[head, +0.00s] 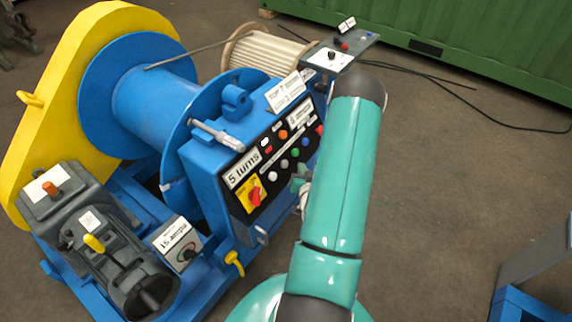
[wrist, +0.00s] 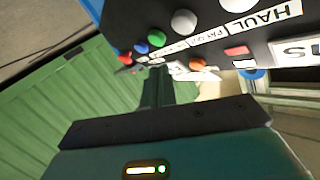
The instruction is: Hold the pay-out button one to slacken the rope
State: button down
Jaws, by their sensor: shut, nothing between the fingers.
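The control panel (head: 262,201) is on the blue winch housing, with a row of round buttons. In the wrist view a "PAY OUT" label (wrist: 196,41) sits by a pale grey button (wrist: 184,22), which seems to be the pay-out one. It appears to be the second pale button (head: 284,164) in the head view. A "HAUL" label (wrist: 268,18) is beside another pale button. My gripper (wrist: 158,72) is shut and empty, its tips close to the panel; contact cannot be told. In the head view my arm partly hides it. The rope (head: 186,54) leads off the blue drum.
A green button (wrist: 156,38), a blue button (wrist: 141,48) and a red one stand close along the row. A red switch on yellow (head: 254,194) is at the panel's lower left. A lever (head: 216,134) sticks out above.

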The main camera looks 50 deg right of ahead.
jog(key=shift+w+a+f, duration=0.1)
jog(key=shift+w+f, duration=0.2)
jog(key=shift+w, duration=0.3)
jog(key=shift+w+a+f, duration=0.1)
jog(key=shift+w+f, duration=0.25)
jog(key=shift+w, duration=0.25)
jog(key=shift+w+f, duration=0.3)
jog(key=shift+w, duration=0.3)
dwell(0.6)
jog(key=shift+w+a+f, duration=0.1)
jog(key=shift+w+f, duration=0.1)
jog(key=shift+w, duration=0.2)
jog(key=shift+w+f, duration=0.2)
jog(key=shift+w, duration=0.25)
dwell(1.8)
jog(key=shift+s, duration=0.1)
dwell(1.2)
jog(key=shift+s+r, duration=0.4)
jog(key=shift+s, duration=0.35)
jog(key=shift+s+d+r, duration=0.1)
jog(key=shift+s+r, duration=0.3)
jog(key=shift+s, duration=0.35)
jog(key=shift+s+d+r, duration=0.1)
jog(key=shift+s+r, duration=0.25)
jog(key=shift+s, duration=0.4)
jog(key=shift+s+d+r, duration=0.1)
jog(key=shift+s+r, duration=0.3)
jog(key=shift+s, duration=0.35)
